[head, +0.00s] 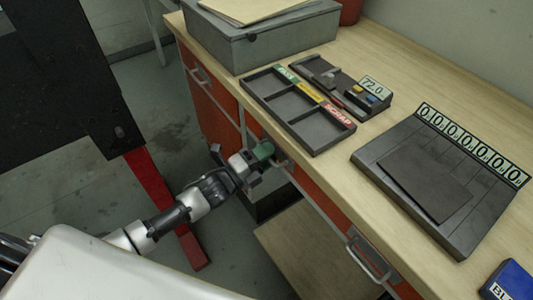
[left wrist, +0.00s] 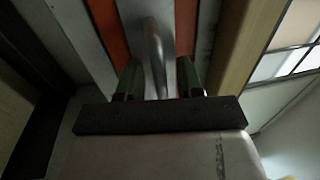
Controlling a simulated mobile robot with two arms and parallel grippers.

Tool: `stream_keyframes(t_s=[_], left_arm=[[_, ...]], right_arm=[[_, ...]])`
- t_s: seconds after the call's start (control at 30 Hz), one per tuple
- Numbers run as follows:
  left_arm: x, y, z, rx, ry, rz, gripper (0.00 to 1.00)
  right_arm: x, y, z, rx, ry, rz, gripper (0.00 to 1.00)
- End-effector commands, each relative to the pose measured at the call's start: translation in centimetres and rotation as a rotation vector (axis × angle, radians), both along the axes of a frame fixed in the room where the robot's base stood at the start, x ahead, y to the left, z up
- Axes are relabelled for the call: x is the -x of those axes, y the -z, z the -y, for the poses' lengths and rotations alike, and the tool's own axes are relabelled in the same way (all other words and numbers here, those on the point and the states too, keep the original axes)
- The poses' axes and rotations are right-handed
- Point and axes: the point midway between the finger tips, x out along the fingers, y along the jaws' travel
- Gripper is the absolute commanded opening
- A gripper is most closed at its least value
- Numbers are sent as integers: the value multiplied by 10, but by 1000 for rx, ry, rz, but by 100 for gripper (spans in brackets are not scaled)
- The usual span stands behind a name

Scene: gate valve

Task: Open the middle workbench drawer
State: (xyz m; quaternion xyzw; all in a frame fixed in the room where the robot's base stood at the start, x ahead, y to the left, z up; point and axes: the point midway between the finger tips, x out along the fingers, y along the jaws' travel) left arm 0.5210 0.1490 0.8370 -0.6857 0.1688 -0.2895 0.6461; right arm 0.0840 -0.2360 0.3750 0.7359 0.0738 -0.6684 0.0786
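The workbench (head: 385,55) has orange drawer fronts with metal bar handles. The middle drawer's front (head: 316,192) looks about flush with the bench, and my left gripper hides part of it. My left gripper (head: 268,153), with green fingers, is at this drawer's handle. In the left wrist view, the metal handle (left wrist: 154,55) runs between the two green fingers (left wrist: 158,80), one on each side. I cannot tell whether they press on it. My right gripper is not in view.
The left drawer's handle (head: 200,72) and another handle (head: 367,254) at the lower right stick out from the front. A divided tray (head: 312,132), a grey box (head: 235,45) and a dark number panel (head: 385,155) lie on the bench top.

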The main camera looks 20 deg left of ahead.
Motion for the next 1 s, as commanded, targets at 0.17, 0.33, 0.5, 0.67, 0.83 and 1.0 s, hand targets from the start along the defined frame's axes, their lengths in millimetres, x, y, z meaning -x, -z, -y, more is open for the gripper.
stream_keyframes(t_s=[0.17,0.33,0.5,0.67,0.83,1.0], left_arm=[[0,0,0,0,0,0,37],[0,0,0,0,0,0,14],[0,0,0,0,0,0,0],[0,0,0,-1,0,-1,0],[3,0,-2,0,0,-2,0],[11,1,-9,-2,-1,-3,0]], right_arm=[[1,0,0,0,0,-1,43],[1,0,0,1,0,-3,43],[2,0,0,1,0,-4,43],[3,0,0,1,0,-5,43],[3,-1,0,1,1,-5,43],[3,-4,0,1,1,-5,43]])
